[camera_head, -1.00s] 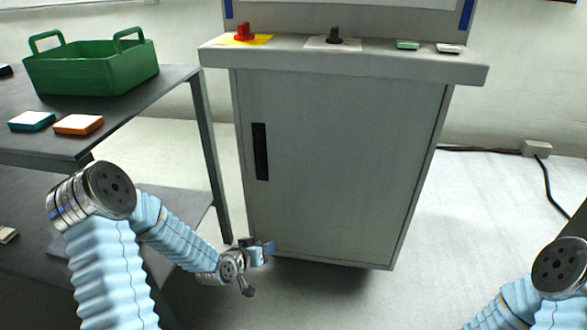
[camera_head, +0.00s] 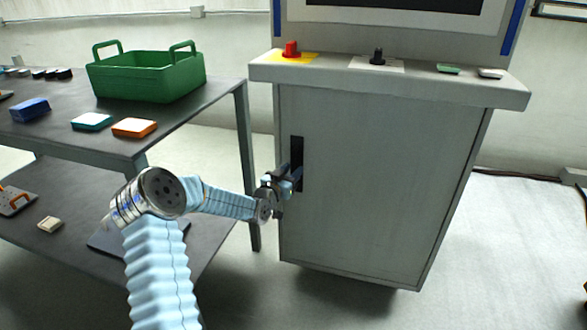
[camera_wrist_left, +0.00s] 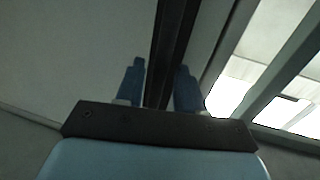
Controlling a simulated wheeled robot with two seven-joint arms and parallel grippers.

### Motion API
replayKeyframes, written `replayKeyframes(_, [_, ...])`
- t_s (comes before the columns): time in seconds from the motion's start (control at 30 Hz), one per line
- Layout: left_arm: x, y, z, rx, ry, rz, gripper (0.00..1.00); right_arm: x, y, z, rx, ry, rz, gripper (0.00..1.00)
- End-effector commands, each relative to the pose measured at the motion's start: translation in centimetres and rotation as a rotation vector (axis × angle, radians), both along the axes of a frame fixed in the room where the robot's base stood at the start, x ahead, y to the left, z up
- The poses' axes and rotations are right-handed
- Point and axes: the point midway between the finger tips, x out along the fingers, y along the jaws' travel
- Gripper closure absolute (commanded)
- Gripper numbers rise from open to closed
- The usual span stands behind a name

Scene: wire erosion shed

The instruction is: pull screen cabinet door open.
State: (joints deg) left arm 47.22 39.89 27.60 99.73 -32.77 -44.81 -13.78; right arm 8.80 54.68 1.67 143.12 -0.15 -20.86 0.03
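The screen cabinet door (camera_head: 375,190) is a grey panel on the front of the cabinet and looks shut. Its upright black handle (camera_head: 297,150) is near the door's left edge. My left gripper (camera_head: 296,178) is at the lower part of the handle and hides some of it. In the left wrist view, the dark handle (camera_wrist_left: 172,40) runs between the two blue fingers (camera_wrist_left: 158,82). The fingers stand apart, one on each side, with a gap visible at the left finger. Whether the right finger touches the handle is unclear. My right gripper is out of view.
A ledge (camera_head: 420,86) with a red knob (camera_head: 291,48) and a black knob (camera_head: 377,57) juts out above the door. A dark table (camera_head: 190,112) with a green basket (camera_head: 150,80) stands left, close to my left arm.

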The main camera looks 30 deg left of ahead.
Motion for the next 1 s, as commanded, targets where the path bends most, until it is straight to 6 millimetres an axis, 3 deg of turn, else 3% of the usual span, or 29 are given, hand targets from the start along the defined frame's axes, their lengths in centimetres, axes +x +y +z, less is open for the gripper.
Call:
replayKeyframes(0.13, [1.28, -0.03, -0.01, -0.001, 0.001, -0.001, 0.62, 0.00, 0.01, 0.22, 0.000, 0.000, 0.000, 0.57])
replayKeyframes(0.43, [1.53, 0.01, -0.04, 0.000, 0.001, -0.001, 0.62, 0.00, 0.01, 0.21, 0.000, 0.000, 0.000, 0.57])
replayKeyframes(0.7, [1.51, 0.01, -0.05, 0.000, 0.001, -0.001, 1.00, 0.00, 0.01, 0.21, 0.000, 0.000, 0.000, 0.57])
replayKeyframes(1.0, [1.45, -0.01, -0.08, 0.000, 0.002, 0.000, 1.00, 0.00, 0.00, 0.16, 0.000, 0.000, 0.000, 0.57])
